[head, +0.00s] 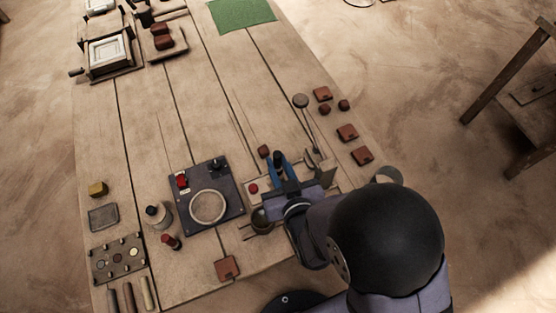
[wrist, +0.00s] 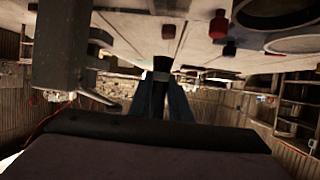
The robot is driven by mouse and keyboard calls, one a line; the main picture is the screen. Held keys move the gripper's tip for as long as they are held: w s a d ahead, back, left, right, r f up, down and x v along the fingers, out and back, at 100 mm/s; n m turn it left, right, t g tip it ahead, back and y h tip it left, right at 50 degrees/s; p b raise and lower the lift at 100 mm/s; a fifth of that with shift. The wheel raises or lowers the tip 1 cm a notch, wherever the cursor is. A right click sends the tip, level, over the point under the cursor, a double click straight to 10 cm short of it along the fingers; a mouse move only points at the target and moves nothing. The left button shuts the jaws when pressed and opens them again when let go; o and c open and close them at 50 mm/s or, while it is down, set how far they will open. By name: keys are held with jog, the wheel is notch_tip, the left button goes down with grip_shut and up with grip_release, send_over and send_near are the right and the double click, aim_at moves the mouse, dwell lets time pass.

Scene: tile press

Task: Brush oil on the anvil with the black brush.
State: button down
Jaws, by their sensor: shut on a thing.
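My gripper (head: 284,172), with blue fingers, is over the near right part of the wooden table, beside the lever press (head: 318,166). It is shut on a black upright piece, which looks like the black brush (head: 277,156). In the wrist view the fingers (wrist: 163,98) close on the brush (wrist: 162,64), and its dark end shows beyond them. The brush's bristles are hidden. The anvil cannot be told apart clearly, as my gripper and arm cover much of the press area. A grey metal press column (wrist: 62,50) stands close at the left in the wrist view.
A dark round pot (head: 262,220) stands left of my wrist. A dark panel with a round plate (head: 208,207) lies further left. Several brown tiles (head: 347,132) lie along the right edge. The table's middle (head: 190,110) is clear.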

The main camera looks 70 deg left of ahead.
notch_tip(320, 180, down, 6)
jog(key=b, duration=0.4)
jog(key=shift+f+b, duration=0.25)
jog(key=shift+b, duration=0.1)
jog(key=shift+a+f, duration=0.15)
jog(key=shift+f, duration=0.15)
jog(key=shift+a, duration=1.9)
jog(key=shift+d+p, duration=0.5)
jog(key=shift+d, duration=1.35)
jog(key=shift+s+d, duration=0.1)
jog(key=shift+d, duration=0.1)
jog(key=shift+s+a, duration=0.15)
jog(key=shift+s, duration=0.2)
jog(key=shift+w+a+f, duration=0.1)
jog(key=shift+a, duration=1.8)
jog(key=shift+d+b, duration=0.4)
jog(key=shift+d, duration=1.45)
jog(key=shift+d+r, duration=0.2)
jog(key=shift+r, duration=0.15)
notch_tip(320, 180, up, 2)
jog(key=shift+p, duration=0.65)
jog(key=shift+r+p, duration=2.3)
jog(key=shift+r, duration=0.45)
